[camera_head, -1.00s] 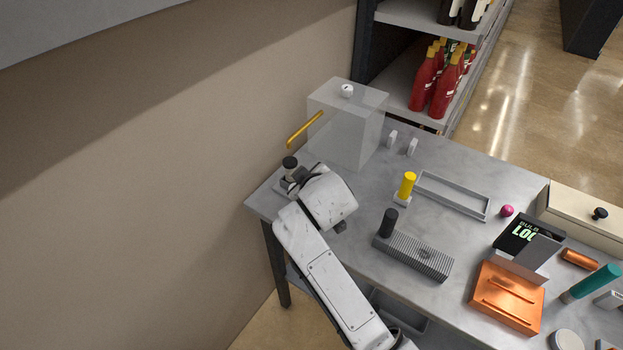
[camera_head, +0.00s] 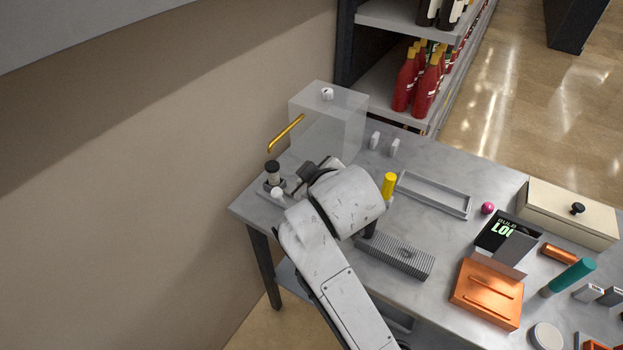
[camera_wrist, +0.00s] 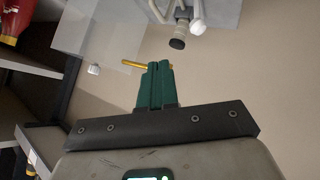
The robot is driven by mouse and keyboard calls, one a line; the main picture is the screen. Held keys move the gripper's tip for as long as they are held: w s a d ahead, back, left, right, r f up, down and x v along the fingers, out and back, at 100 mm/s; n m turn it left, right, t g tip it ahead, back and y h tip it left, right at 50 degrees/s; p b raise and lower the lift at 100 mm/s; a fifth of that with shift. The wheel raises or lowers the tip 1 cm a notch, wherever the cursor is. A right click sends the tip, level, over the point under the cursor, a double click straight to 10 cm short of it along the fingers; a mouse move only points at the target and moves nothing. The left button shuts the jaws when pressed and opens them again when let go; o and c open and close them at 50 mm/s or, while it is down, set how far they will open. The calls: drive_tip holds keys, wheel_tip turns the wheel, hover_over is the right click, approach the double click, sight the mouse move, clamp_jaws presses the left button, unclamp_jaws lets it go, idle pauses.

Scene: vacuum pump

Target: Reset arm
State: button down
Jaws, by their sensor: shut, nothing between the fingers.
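My gripper (camera_wrist: 158,68) shows in the wrist view with its two green fingers together and nothing between them. In the head view, my arm reaches over the left end of the grey table (camera_head: 440,165), and the fingers are mostly hidden by the wrist. A black-topped post (camera_head: 272,172) stands on the table just left of my gripper, apart from it. What looks like the same post appears beyond the fingertips in the wrist view (camera_wrist: 178,42). A yellow bar (camera_head: 286,133) sticks out by the clear box (camera_head: 335,120); it also shows behind the fingertips in the wrist view (camera_wrist: 130,63).
A yellow cylinder (camera_head: 389,184) stands close to the right of my wrist. A ribbed grey block (camera_head: 405,258) lies in front of it and an empty grey tray (camera_head: 435,205) behind. An orange box (camera_head: 487,297) sits farther right. The wall (camera_head: 130,200) is close on the left.

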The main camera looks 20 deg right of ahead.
idle(0.5)
drive_tip(key=s+d+f+m+g, duration=0.1)
drive_tip(key=s+f, duration=0.3)
drive_tip(key=s+d+f+m+g, duration=0.1)
drive_tip(key=s+d+f, duration=0.1)
drive_tip(key=s+f, duration=0.2)
drive_tip(key=s+d+f+g, duration=0.2)
drive_tip(key=s+f, duration=0.2)
drive_tip(key=shift+s+m, duration=0.2)
drive_tip(key=shift+m, duration=0.2)
drive_tip(key=s+d+f+m+g, duration=0.2)
drive_tip(key=s+f, duration=0.2)
drive_tip(key=s, duration=0.6)
drive_tip(key=s+d+f+m+g, duration=0.1)
drive_tip(key=s+d+f+g, duration=0.2)
drive_tip(key=s, duration=0.8)
drive_tip(key=shift+s+d+f+m+y, duration=0.15)
drive_tip(key=shift+s+f+m+y, duration=0.2)
drive_tip(key=shift+f, duration=0.25)
